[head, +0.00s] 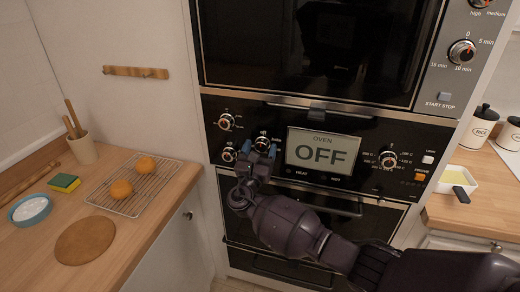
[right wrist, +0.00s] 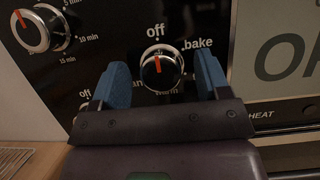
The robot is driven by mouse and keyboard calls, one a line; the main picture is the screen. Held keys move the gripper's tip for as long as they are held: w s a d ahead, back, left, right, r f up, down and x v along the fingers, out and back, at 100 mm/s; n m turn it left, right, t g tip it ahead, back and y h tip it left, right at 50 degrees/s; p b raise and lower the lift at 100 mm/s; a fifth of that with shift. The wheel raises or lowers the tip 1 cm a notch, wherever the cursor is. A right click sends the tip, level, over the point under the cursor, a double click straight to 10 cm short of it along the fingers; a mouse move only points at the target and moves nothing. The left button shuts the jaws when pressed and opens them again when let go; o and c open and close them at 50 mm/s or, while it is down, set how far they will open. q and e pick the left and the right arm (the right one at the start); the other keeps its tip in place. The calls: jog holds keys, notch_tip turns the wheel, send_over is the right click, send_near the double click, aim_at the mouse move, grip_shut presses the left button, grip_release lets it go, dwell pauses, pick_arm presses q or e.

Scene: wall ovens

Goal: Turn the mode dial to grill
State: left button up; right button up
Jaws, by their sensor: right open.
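The mode dial (right wrist: 161,68) is a dark knob with a silver rim. Its red-orange mark points up at "off", with "bake" printed to its right. No grill label can be read, as lower print is partly hidden. The dial also shows in the head view (head: 262,142), left of the display (head: 323,152), which reads "OFF". My right gripper (head: 259,156) is open in front of the dial. In the right wrist view, its blue fingers (right wrist: 163,76) stand either side of the dial with gaps. Whether they touch it is unclear. My left gripper is not in view.
A timer dial (right wrist: 40,28) sits up and left of the mode dial. Another knob (head: 229,154) lies close to its left, and a temperature dial (head: 389,160) is right of the display. The oven handle (head: 330,207) runs below. Counters flank the ovens.

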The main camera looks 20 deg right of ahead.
jog(key=shift+c, duration=0.3)
jog(key=c, duration=0.8)
